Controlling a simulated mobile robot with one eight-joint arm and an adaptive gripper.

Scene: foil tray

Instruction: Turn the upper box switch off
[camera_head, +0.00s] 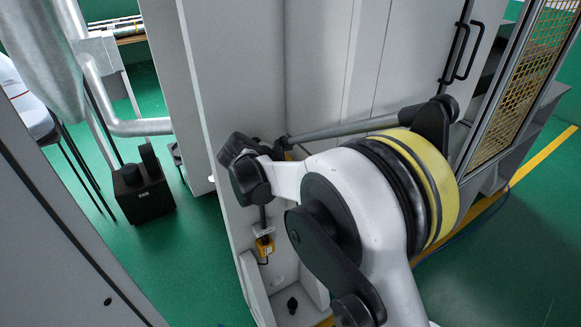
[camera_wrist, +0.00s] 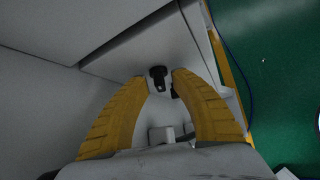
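My gripper (camera_wrist: 160,76) shows in the wrist view as two curved yellow fingers, apart at the tips with nothing held between them. A small black switch-like knob (camera_wrist: 158,78) stands on a pale surface, in line with the gap between the fingertips. I cannot tell how far beyond the tips it is, or its on/off position. In the head view a black knob (camera_head: 292,304) stands on a low pale ledge, and a small yellow box-like part (camera_head: 264,247) shows above it by the panel. I cannot tell which is the upper switch. The gripper's fingers are not clearly seen there.
A tall grey cabinet (camera_head: 235,90) stands close behind my arm, with black handles (camera_head: 466,50) at upper right. A mesh panel (camera_head: 525,75) is at the right. A black box (camera_head: 143,195) sits on the green floor at left. A blue cable (camera_wrist: 240,70) runs along the floor.

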